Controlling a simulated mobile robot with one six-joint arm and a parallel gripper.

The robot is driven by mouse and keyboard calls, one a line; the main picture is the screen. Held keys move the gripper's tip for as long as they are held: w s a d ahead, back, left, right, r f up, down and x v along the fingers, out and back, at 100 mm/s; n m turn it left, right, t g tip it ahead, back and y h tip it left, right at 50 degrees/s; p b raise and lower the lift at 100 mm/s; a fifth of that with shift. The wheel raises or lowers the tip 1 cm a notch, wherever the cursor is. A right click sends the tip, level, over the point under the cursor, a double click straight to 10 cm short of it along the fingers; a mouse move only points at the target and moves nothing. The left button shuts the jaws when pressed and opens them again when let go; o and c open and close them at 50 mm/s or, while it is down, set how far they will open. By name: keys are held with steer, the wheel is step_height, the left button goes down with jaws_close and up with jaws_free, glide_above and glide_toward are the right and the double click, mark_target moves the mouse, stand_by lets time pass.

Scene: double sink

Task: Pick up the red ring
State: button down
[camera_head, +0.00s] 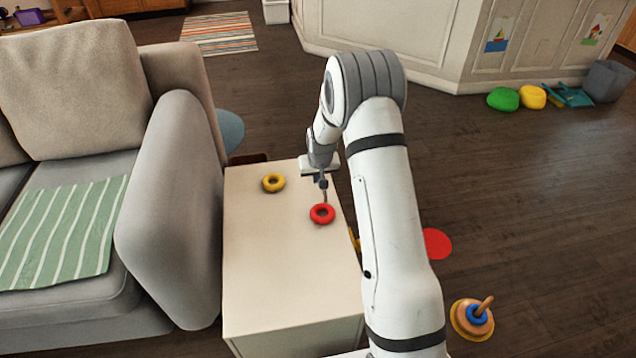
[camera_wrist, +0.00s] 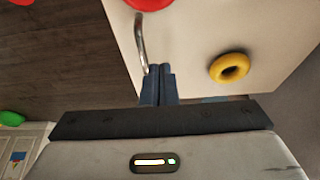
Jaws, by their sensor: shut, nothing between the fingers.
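The red ring (camera_head: 322,221) lies flat on the white side table (camera_head: 270,285), near its right edge. Part of it shows at the top edge of the wrist view (camera_wrist: 147,4); the rest is cut off there. My gripper (camera_head: 324,190) points down just behind the ring in the head view, apart from it as far as I can tell. In the wrist view its two dark fingers (camera_wrist: 158,72) are together with nothing between them.
A yellow ring (camera_head: 273,189) lies on the table, left of my gripper. A curved metal piece (camera_wrist: 140,42) shows close to my fingertips. A grey sofa (camera_head: 175,200) stands left of the table. A ring stacker (camera_head: 472,319) and red disc (camera_head: 437,243) are on the floor.

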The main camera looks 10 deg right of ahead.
mark_target(317, 201)
steer(key=b+x, duration=0.3)
steer(key=x, duration=0.5)
steer(key=shift+f, duration=0.4)
steer(key=s+b, duration=0.1)
steer(key=s, duration=0.2)
steer(key=shift+s+r, duration=0.1)
steer(key=shift+s, duration=0.3)
